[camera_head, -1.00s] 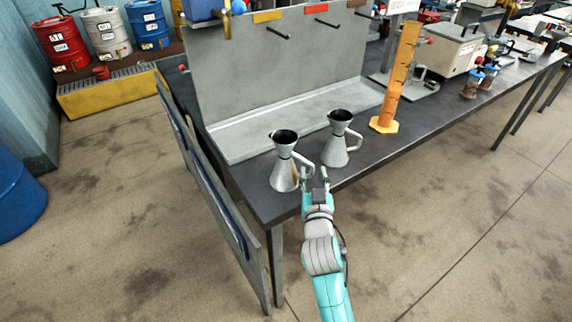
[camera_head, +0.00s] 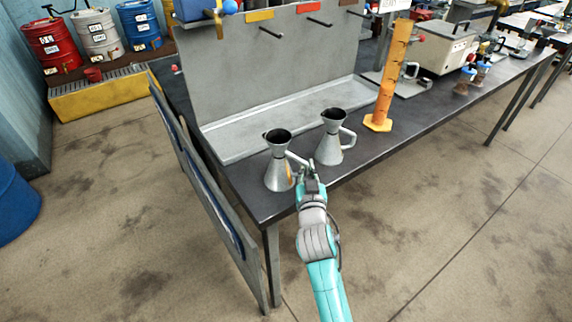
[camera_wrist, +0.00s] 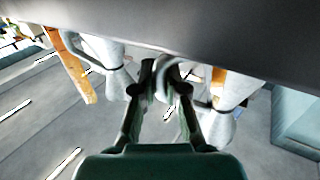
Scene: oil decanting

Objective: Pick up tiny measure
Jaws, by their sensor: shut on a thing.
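Two similar grey metal measures with flared mouths, conical bodies and side handles stand upright on the dark workbench (camera_head: 378,152). The left measure (camera_head: 278,175) is near the bench's front corner; the right measure (camera_head: 330,148) is just behind it to the right. I cannot read a size on either. My gripper (camera_head: 309,174) is at the front edge, shut on the left measure's handle. In the wrist view, my gripper's fingers (camera_wrist: 163,88) close around a pale curved handle. The left measure shows there on the right (camera_wrist: 228,95), the right measure on the left (camera_wrist: 118,80).
A tall orange cylinder (camera_head: 393,75) with a hexagonal foot stands to the right of the measures. A grey backboard with pegs (camera_head: 265,75) rises behind them. A panel (camera_head: 205,190) leans along the bench's left end. The floor in front is clear.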

